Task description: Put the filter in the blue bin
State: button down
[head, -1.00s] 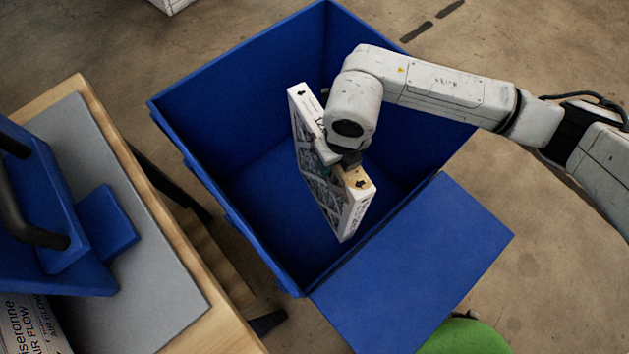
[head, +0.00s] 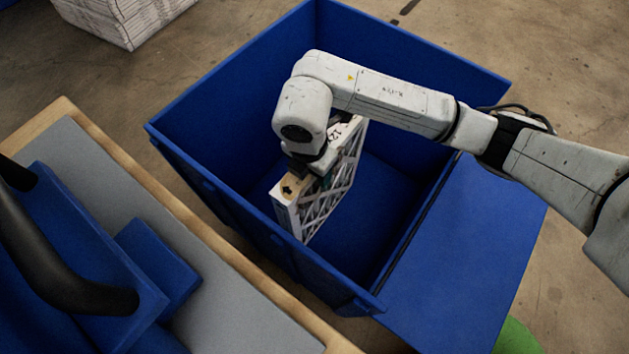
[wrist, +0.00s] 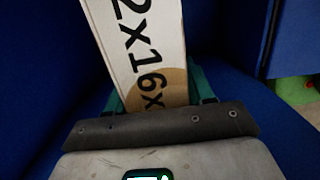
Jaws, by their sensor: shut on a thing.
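The filter (head: 336,179) is a flat pleated panel with a white printed frame, held on edge within the opening of the blue bin (head: 225,95). My gripper (head: 307,163) is shut on the filter's upper narrow edge. In the wrist view, the filter's white edge (wrist: 143,45) with large black print sits between the teal fingertips of my gripper (wrist: 158,98). Blue bin walls surround it there. Whether the filter's lower edge touches the bin floor cannot be told.
A blue flap (head: 470,255) hangs at the bin's right front. A wooden table with a grey top (head: 225,300) and blue parts (head: 160,265) stands at left. White stacked boxes (head: 130,15) lie at the upper left. A green object (head: 517,338) shows at the bottom.

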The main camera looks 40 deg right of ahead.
jog(key=w+d+f+b, duration=0.7)
jog(key=d+f, duration=0.3)
jog(key=f, duration=0.2)
jog(key=shift+w+d+f+b, duration=0.3)
jog(key=shift+w+d+f, duration=0.1)
jog(key=shift+w, duration=0.2)
jog(key=shift+c, duration=2.1)
grip_release()
notch_tip(320, 180, up, 12)
jog(key=a+p, duration=0.1)
jog(key=p, duration=0.4)
jog(key=shift+a, duration=0.2)
